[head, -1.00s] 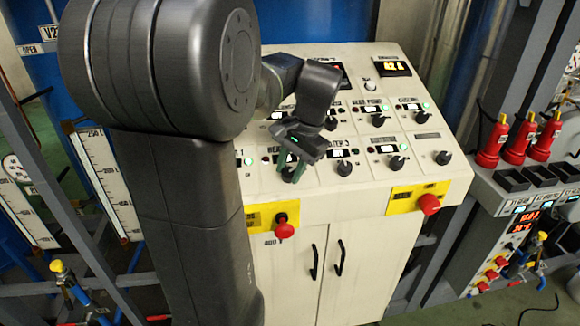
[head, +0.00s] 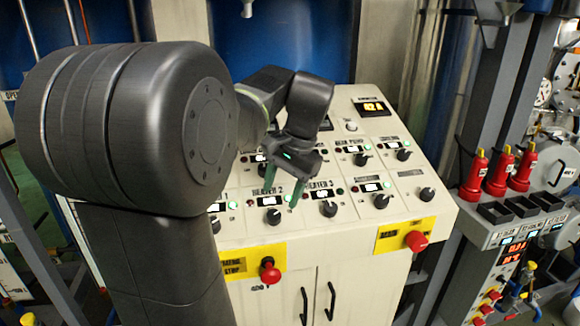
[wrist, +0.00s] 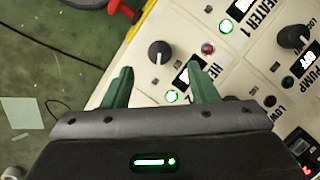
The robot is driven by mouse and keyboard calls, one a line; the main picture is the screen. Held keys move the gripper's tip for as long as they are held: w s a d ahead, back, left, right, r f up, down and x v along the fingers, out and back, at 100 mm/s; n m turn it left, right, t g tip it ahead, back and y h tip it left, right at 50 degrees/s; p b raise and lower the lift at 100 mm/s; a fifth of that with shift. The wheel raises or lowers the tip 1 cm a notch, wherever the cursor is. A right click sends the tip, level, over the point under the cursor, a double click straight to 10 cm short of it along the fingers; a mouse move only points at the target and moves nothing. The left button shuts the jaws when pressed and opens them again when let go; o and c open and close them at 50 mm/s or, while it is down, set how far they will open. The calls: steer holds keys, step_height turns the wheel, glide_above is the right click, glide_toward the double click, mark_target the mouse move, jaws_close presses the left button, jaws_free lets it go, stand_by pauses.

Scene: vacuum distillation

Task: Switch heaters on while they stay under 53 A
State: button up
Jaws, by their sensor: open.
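The heater panel (head: 205,253) slopes up in front of me. The heater 2 knob (head: 273,216) is black, between the heater 1 knob (head: 215,225) and the heater 3 knob (head: 330,208). My gripper (head: 281,197) is open above heater 2. In the wrist view the heater 2 knob (wrist: 159,53) lies between and beyond my open fingers (wrist: 160,70), apart from them. Its green lamp (wrist: 171,96) is lit and its red lamp (wrist: 208,48) looks dim. The current display (head: 372,107) glows yellow; its digits look like 82 A or 02 A, too small to be sure.
More knobs sit in the upper row, such as the cooling knob (head: 404,154). Red bottles (head: 474,175) stand on a rack at right.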

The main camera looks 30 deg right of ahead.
mark_target(274, 214)
steer(key=v, duration=0.7)
steer(key=shift+r, duration=0.3)
steer(key=shift+f, duration=0.1)
steer(key=x, duration=1.3)
steer(key=shift+a+f+p, duration=0.1)
steer(key=shift+f+p, duration=0.25)
steer(key=shift+p, duration=0.05)
steer(key=shift+r, duration=0.15)
